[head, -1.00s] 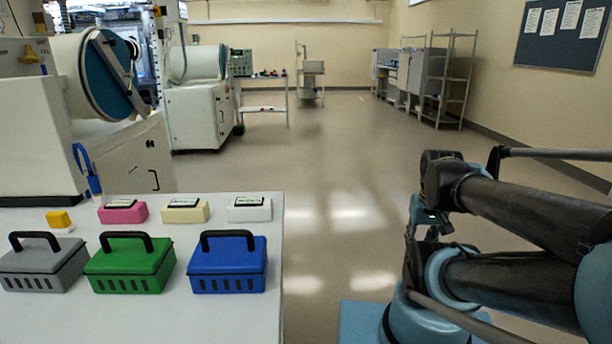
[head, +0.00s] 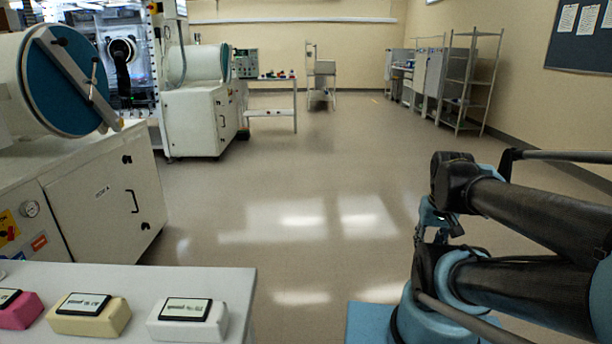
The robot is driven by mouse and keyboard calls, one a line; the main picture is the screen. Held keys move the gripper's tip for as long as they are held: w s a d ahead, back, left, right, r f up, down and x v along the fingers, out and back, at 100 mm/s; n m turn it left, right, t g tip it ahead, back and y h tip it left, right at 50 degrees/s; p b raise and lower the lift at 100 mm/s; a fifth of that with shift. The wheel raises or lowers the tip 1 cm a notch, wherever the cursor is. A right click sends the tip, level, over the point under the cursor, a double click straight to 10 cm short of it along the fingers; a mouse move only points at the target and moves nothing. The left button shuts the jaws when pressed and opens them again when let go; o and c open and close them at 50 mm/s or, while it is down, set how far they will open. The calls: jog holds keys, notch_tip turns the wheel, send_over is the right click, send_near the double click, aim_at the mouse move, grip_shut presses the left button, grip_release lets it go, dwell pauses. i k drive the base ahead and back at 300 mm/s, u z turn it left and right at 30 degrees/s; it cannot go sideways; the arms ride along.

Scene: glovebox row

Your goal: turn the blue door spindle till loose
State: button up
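The blue round door (head: 45,85) closes the end of a white horizontal cylinder at the upper left of the head view. A grey bar (head: 75,78) lies slantwise across it, with a dark knob at its upper end. A thin spindle handle (head: 94,75) stands out from the bar; its exact angle and whether it is loose cannot be told. My folded arm fills the right side, well apart from the door. I cannot make out my gripper's fingers in this view.
A white table (head: 240,285) crosses the lower left, bearing pink (head: 18,312), cream (head: 90,318) and white (head: 187,322) blocks with small displays. The door's white cabinet (head: 105,195) stands behind it. Another cabinet (head: 200,120) is farther back. The middle floor is clear.

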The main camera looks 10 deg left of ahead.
aim_at(92, 82)
jog(key=i, duration=2)
jog(key=u, duration=2.8)
jog(key=i, duration=1)
